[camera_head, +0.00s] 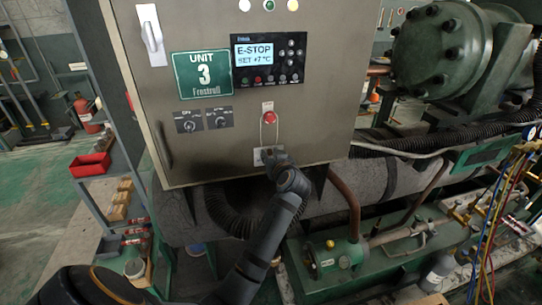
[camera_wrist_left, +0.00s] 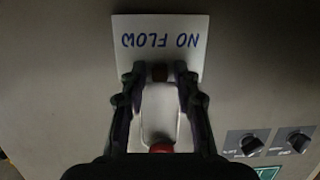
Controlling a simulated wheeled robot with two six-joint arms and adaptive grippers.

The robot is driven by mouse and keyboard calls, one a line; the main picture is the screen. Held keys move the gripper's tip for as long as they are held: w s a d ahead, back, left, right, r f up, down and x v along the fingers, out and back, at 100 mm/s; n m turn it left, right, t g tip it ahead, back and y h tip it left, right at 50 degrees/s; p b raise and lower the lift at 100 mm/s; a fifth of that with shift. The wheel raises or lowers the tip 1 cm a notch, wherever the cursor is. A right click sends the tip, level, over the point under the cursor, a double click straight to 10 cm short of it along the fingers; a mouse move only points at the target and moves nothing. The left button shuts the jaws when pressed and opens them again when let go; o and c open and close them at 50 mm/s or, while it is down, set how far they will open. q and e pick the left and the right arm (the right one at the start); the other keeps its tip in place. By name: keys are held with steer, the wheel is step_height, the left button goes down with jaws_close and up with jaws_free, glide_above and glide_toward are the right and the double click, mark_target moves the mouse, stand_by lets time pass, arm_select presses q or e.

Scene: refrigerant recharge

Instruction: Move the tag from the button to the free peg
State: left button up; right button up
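The tag is a white card (camera_wrist_left: 160,35) with blue "NO FLOW" lettering, upside down in the left wrist view. A small dark brown tab (camera_wrist_left: 159,72) sits at its button-side edge, and a thin loop runs from there towards the red button (camera_wrist_left: 161,149). In the head view the red button (camera_head: 269,117) is on the grey cabinet front, with the loop hanging around it and the tag (camera_head: 259,157) below, partly hidden by my left gripper (camera_head: 272,157). In the wrist view the left gripper (camera_wrist_left: 159,74) is open, its fingers either side of the tab with small gaps.
Below are a black corrugated hose (camera_head: 235,215) and copper pipe (camera_head: 345,200). Coloured hoses (camera_head: 489,230) hang at right.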

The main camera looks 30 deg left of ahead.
mark_target(268, 142)
arm_select(q)
steer(key=shift+a, duration=0.1)
steer(key=shift+c, duration=2.3)
jaws_close()
steer(key=shift+r+p, duration=0.45)
steer(key=shift+r, duration=0.15)
steer(key=shift+r+p, duration=0.6)
steer(key=shift+r, duration=0.45)
arm_select(e)
steer(key=shift+w+a+r, duration=0.1)
steer(key=shift+a+r, duration=0.2)
steer(key=shift+r, duration=0.2)
steer(key=shift+w+a+r, duration=0.1)
steer(key=shift+a+r, duration=0.15)
steer(key=shift+r, duration=0.25)
arm_select(q)
steer(key=shift+f, duration=0.1)
